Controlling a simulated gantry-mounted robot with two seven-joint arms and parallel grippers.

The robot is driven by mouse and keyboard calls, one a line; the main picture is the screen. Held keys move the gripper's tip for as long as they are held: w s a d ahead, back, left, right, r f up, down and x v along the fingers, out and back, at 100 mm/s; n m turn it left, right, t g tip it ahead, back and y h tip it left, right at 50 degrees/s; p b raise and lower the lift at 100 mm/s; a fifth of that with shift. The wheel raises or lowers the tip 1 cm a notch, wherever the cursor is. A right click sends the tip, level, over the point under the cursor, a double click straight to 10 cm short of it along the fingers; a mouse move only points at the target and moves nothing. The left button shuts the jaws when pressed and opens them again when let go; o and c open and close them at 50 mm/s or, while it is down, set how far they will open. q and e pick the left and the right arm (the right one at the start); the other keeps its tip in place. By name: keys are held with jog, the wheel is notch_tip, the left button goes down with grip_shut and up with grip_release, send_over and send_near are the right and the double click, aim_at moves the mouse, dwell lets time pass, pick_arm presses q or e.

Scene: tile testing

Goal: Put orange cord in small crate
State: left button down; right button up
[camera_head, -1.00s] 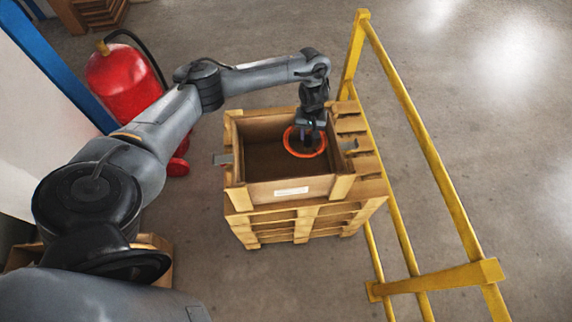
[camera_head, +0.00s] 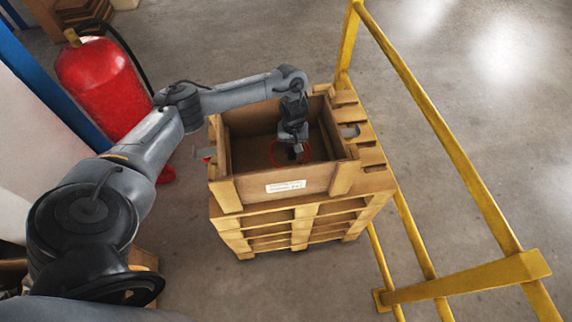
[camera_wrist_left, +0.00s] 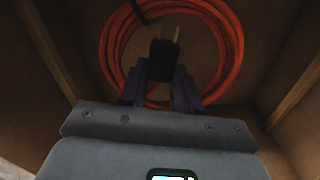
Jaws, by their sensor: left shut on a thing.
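The small crate (camera_head: 322,180) is a wooden box with a white label on its front, standing on stacked pallets. The orange cord (camera_head: 273,154) is a round coil inside the crate, low between its walls; it fills the upper part of the left wrist view (camera_wrist_left: 233,45). A black plug (camera_wrist_left: 162,62) with metal prongs shows at the coil. My left gripper (camera_head: 294,154) reaches down into the crate from above. Its fingers (camera_wrist_left: 160,92) are shut on the cord at the plug. Whether the coil touches the crate floor is unclear. My right gripper is not in view.
A yellow railing (camera_head: 440,110) stands close to the right of the crate. A red fire extinguisher (camera_head: 100,85) stands at the left behind my arm. Metal brackets stick out at the crate's sides. Concrete floor (camera_head: 330,285) in front is clear.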

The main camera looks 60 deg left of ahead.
aim_at(292, 149)
pick_arm(q)
notch_tip(292, 149, down, 9)
jog(key=b, duration=0.5)
jog(key=shift+d+r, duration=0.1)
jog(key=shift+r, duration=0.15)
jog(key=c, duration=0.8)
grip_release()
jog(key=shift+r, duration=0.25)
notch_tip(292, 149, up, 10)
jog(key=p, duration=0.7)
jog(key=shift+r+p, duration=0.75)
jog(key=shift+r, duration=0.05)
